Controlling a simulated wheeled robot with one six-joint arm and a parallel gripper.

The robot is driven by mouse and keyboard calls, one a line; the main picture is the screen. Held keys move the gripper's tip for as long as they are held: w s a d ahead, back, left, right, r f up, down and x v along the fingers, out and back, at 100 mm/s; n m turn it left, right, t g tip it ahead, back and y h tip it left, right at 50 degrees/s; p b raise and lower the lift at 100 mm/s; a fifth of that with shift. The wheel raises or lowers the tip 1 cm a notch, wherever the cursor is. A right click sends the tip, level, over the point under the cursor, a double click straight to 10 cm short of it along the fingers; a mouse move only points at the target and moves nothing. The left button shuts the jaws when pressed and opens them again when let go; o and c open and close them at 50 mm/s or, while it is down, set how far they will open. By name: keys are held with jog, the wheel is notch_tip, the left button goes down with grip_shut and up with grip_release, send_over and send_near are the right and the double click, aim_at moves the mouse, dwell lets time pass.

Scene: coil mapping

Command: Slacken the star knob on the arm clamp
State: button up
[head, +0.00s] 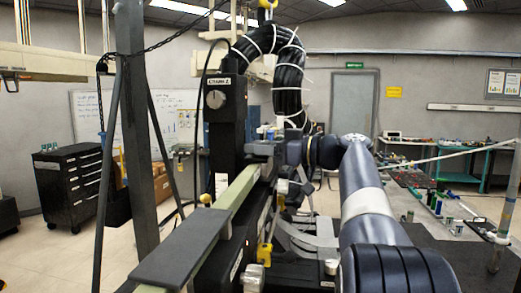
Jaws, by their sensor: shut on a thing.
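My arm reaches in from the lower right to the black column (228,125) of the measuring stage, near the middle of the head view. My gripper (276,148) is small and partly hidden behind my dark wrist. It is shut at a grey block, which looks like the arm clamp (258,148), beside the column. The star knob is not clearly visible; it appears covered by my gripper and wrist.
A long green beam (237,187) with a dark top plate runs towards me. A thick black cable bundle (288,80) arches above my wrist. A grey post (137,120) and hanging chain stand left. A black drawer cabinet (70,185) stands farther left, with open floor nearby.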

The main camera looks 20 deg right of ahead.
jog(key=shift+w+n+g+y+p, duration=0.1)
jog(key=shift+n+g+y+p, duration=0.55)
jog(key=shift+n+g+y, duration=0.7)
jog(key=shift+g, duration=0.25)
jog(key=o, duration=1)
jog(key=shift+s+d+f, duration=0.1)
jog(key=shift+s+d, duration=0.15)
jog(key=shift+d, duration=0.25)
jog(key=b+v, duration=0.1)
jog(key=v, duration=0.8)
jog(key=shift+s+d+b, duration=0.3)
jog(key=shift+d+b, duration=0.05)
jog(key=shift+b, duration=0.05)
